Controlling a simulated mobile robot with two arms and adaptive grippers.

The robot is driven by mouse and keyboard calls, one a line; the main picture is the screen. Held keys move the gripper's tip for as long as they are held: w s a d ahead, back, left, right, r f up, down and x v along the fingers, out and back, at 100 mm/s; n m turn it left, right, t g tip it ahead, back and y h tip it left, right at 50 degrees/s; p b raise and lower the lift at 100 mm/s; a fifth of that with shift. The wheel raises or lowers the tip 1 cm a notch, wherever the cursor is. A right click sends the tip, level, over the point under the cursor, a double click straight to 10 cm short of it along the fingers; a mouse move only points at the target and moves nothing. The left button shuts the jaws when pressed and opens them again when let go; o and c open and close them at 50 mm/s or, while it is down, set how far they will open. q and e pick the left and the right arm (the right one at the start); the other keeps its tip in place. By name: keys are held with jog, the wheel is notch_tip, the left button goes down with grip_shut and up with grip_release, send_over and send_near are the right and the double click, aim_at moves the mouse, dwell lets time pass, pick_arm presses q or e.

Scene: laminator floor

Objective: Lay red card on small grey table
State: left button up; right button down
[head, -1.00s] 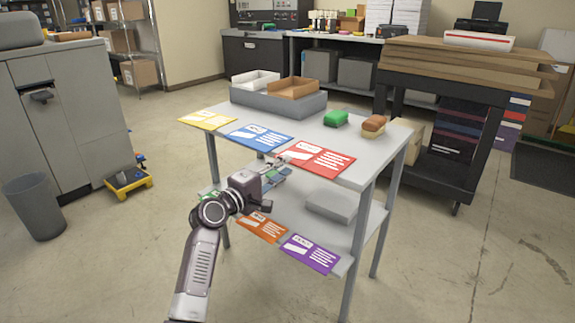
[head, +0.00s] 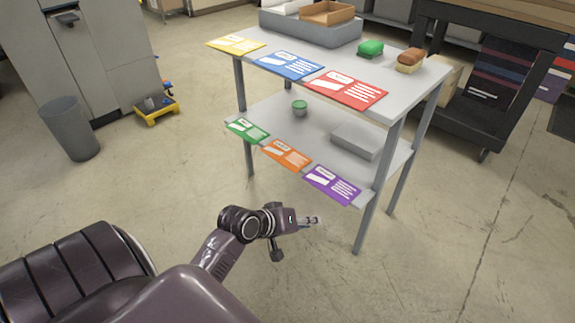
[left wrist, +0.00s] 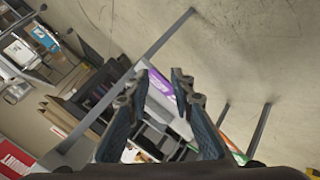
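The red card (head: 346,89) lies flat on the top of the grey two-tier table (head: 398,97), at the front edge near the right corner. My left gripper (head: 314,220) is in front of the table and below its lower shelf, apart from the cards. In the left wrist view its two fingers (left wrist: 165,85) stand apart with nothing held between them. A red and white patch (left wrist: 14,160) at the lower left there may be the red card; I cannot tell. My right gripper is in neither view.
A blue card (head: 287,65) and a yellow card (head: 235,44) lie left of the red one. Green (head: 246,130), orange (head: 286,154) and purple (head: 332,184) cards line the lower shelf. A grey bin (head: 70,128) stands left. Floor before the table is clear.

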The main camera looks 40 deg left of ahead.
pick_arm(q)
jog(key=s+d+f+m+g+y, duration=0.1)
jog(key=s+d+f+m+g, duration=0.2)
jog(key=s+d+f+m, duration=0.2)
jog(key=s+d+f+m+g+y, duration=0.1)
jog(key=s+d+f+m+g, duration=0.3)
jog(key=s+f, duration=0.7)
jog(key=s+d+m, duration=0.1)
jog(key=s, duration=0.4)
jog(key=shift+s+f, duration=0.2)
